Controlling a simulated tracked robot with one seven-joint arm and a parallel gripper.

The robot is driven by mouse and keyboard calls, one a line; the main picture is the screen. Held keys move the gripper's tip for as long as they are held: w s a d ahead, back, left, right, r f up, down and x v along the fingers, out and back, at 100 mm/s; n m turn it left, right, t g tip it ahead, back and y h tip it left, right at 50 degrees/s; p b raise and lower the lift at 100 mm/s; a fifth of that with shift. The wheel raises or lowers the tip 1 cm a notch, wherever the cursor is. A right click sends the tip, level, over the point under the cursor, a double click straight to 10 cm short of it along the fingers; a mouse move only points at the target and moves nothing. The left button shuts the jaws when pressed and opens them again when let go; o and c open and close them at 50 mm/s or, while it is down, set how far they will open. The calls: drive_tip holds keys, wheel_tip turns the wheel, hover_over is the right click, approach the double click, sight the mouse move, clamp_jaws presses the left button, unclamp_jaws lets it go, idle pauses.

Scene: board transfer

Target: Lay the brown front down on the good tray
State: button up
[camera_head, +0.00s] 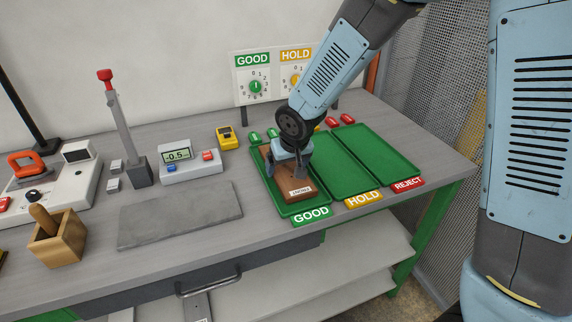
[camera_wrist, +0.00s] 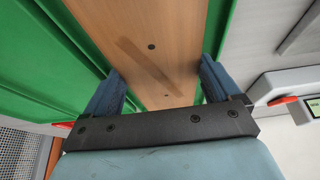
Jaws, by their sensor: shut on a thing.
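The hold tray (camera_head: 352,188) and reject tray (camera_head: 395,172) stand to the right, both empty. Dial signs (camera_head: 254,75) stand behind the trays.

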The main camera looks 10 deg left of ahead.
drive_tip(key=shift+f, duration=0.2)
drive_tip(key=o, duration=0.9)
drive_tip(key=shift+o, duration=0.2)
drive_tip(key=v, duration=1.3)
drive_tip(key=shift+d+r, duration=0.2)
drive_tip(key=shift+r, duration=0.05)
drive_tip(key=shift+s, duration=0.15)
drive_tip(key=s+d+r+m+t+h, duration=0.1)
drive_tip(key=s+d+r+m, duration=0.15)
drive_tip(key=d, duration=0.65)
drive_tip(key=s+d+r+m, duration=0.15)
drive_tip(key=d+r, duration=0.25)
drive_tip(key=d, duration=0.4)
drive_tip(key=s+d+r+m+t+h, duration=0.15)
drive_tip(key=d+r, duration=0.25)
drive_tip(key=d, duration=0.5)
drive_tip(key=s+d, duration=0.5)
drive_tip(key=s, duration=0.2)
drive_tip(key=shift+d+r+m+g, duration=0.25)
drive_tip(key=shift+r+m+g, duration=0.05)
drive_tip(key=shift+m+g, duration=0.05)
